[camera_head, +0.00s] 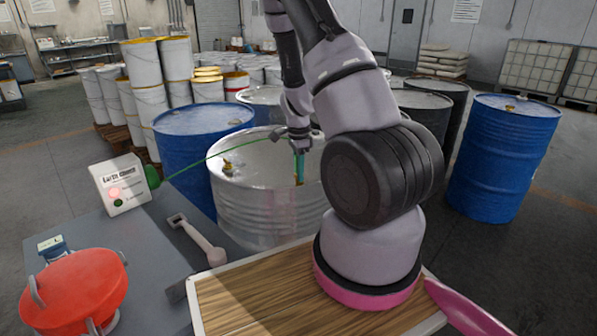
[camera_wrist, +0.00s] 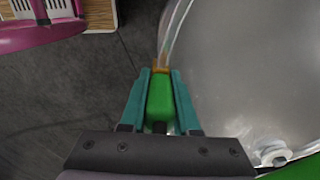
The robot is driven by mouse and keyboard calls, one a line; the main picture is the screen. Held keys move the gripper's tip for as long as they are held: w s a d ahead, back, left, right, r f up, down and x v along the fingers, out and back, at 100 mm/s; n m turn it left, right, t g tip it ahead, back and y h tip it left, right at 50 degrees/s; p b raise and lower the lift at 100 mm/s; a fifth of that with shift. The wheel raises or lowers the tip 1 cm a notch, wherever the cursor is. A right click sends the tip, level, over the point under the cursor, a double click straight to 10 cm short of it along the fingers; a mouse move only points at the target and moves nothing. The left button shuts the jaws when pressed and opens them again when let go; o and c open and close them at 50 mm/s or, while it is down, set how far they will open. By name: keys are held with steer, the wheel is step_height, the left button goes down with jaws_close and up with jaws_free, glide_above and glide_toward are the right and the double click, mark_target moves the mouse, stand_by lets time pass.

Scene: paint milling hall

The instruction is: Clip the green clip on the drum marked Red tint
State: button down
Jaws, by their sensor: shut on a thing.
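My gripper (camera_head: 299,165) points down at the rim of a pale silver drum (camera_head: 255,212). Its teal fingers (camera_wrist: 160,100) are shut on the green clip (camera_wrist: 161,97). The clip's copper-coloured tip (camera_wrist: 161,70) meets the drum's rim (camera_wrist: 172,40) in the wrist view; I cannot tell whether it bites the rim. A green cable (camera_head: 215,154) runs from the gripper to a green reel (camera_head: 152,177) on the earth check box (camera_head: 122,186). The box's red lamp (camera_head: 113,193) looks lit and its green lamp dark. No readable marking shows on the drum.
Blue drums stand behind left (camera_head: 200,140) and at the right (camera_head: 500,155). A wooden-topped surface (camera_head: 260,300) is in front. Stacked white pails (camera_head: 145,85) fill the back left.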

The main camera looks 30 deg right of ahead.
steer(key=shift+f, duration=1.3)
steer(key=c, duration=0.6)
jaws_free()
steer(key=shift+o, duration=0.2)
step_height(320, 180, up, 11)
steer(key=shift+f, duration=0.15)
